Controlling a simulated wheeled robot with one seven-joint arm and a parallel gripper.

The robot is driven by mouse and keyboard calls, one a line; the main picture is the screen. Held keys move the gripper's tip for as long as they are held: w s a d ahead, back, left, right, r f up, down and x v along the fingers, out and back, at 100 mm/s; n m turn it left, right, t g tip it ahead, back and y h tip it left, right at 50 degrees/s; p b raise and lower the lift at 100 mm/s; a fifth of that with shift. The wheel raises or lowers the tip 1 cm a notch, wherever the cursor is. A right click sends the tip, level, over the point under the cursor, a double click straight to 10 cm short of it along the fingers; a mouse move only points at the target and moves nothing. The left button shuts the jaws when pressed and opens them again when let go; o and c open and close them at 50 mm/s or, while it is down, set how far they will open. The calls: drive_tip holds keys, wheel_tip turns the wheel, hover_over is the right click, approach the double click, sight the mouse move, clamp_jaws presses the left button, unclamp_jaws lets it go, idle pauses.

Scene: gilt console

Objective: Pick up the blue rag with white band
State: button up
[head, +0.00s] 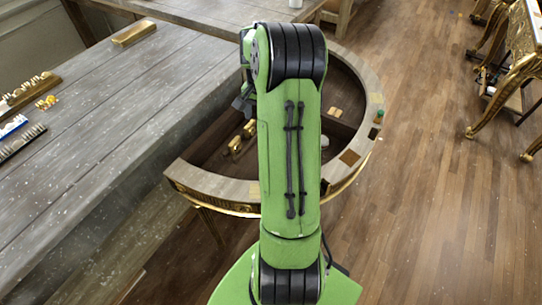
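I cannot make out a blue rag with a white band for certain. A small blue and white item (13,125) lies on the grey plank table at the left edge, but it is too small to name. My green arm stands in the middle of the view and hides part of the round console. A dark part at the end of my arm, likely my gripper (243,102), shows just left of the arm's upper joint. Its fingers are mostly hidden, so I cannot tell whether it is open or shut.
The gilt console (222,196) has a curved rim and a dark recessed top with small gold blocks (236,146) and small cards or tiles. The grey plank table (120,110) holds brushes (22,141) and a wooden block (134,33). Gilt furniture (520,70) stands right; wooden floor (430,220) is clear.

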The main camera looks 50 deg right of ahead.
drive_tip(key=shift+m+y, duration=0.3)
drive_tip(key=shift+m, duration=0.5)
drive_tip(key=d+f, duration=0.1)
drive_tip(key=f, duration=0.3)
drive_tip(key=s+d+f+b, duration=0.1)
drive_tip(key=f, duration=0.4)
drive_tip(key=d+f+b, duration=0.1)
drive_tip(key=f, duration=0.3)
drive_tip(key=shift+s+f, duration=0.15)
drive_tip(key=shift+s, duration=0.15)
wheel_tip(320, 180, down, 6)
drive_tip(key=shift+f+b, duration=0.15)
drive_tip(key=shift+b, duration=0.75)
drive_tip(key=shift+c, duration=0.3)
drive_tip(key=c, duration=1.1)
drive_tip(key=shift+o, duration=0.2)
wheel_tip(320, 180, up, 10)
drive_tip(key=p, duration=0.2)
drive_tip(key=shift+r, duration=0.2)
drive_tip(key=o, duration=0.4)
drive_tip(key=c, duration=0.3)
